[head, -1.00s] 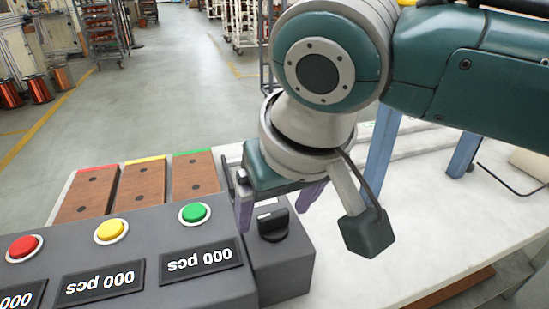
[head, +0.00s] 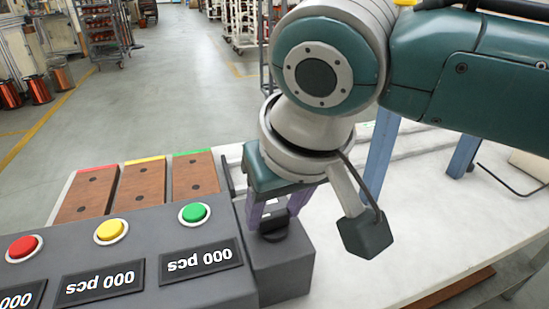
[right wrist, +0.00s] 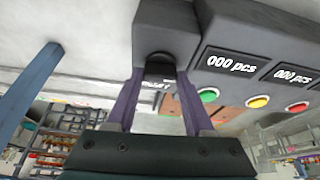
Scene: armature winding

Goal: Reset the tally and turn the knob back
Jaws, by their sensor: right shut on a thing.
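A black knob (head: 272,231) sits on the small grey box (head: 280,272) at the right end of the grey tally panel (head: 205,290). My right gripper (head: 272,217) is shut on the knob, its purple fingers on either side of it. In the right wrist view the knob (right wrist: 160,70) is between both fingertips. The panel has a red button (head: 24,247), a yellow button (head: 110,230) and a green button (head: 194,213). The displays below the yellow and green buttons (head: 104,283) (head: 201,261) read 000 pcs. The display below red is partly cut off. My left gripper is not in view.
Three brown wooden blocks with red, yellow and green edges (head: 87,193) (head: 141,186) (head: 196,179) lie behind the panel. Blue posts (head: 377,170) stand on the white table (head: 440,230) at the right. The table right of the knob box is clear.

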